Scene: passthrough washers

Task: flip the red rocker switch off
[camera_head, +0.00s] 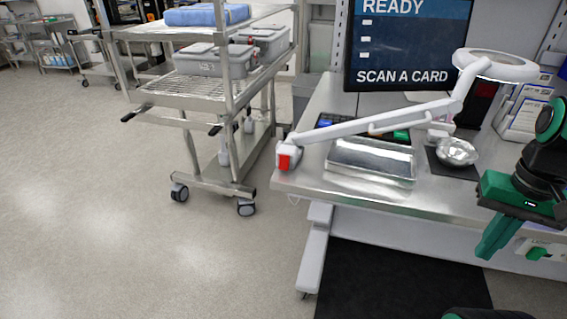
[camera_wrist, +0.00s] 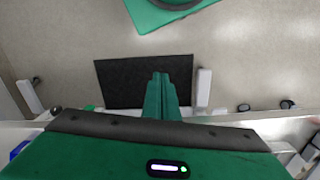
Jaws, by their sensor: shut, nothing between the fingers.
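A red part (camera_head: 284,162) shows on the white block at the lower end of the lamp arm, at the left front corner of the steel bench (camera_head: 245,0). It looks like the red switch, but its rocker position is too small to tell. My green gripper (camera_head: 492,248) is at the far right of the head view, pointing down in front of the bench edge, well apart from the red part. Its fingers also show in the wrist view (camera_wrist: 160,78), shut together and empty. The red part is not visible in the wrist view.
The white ring lamp (camera_head: 495,65) arches over the bench. A steel tray (camera_head: 370,160) and a shiny bowl (camera_head: 457,151) stand on it. A white box with a green part (camera_head: 537,254) is below the bench edge. A steel cart (camera_head: 190,118) stands left; floor in front is clear.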

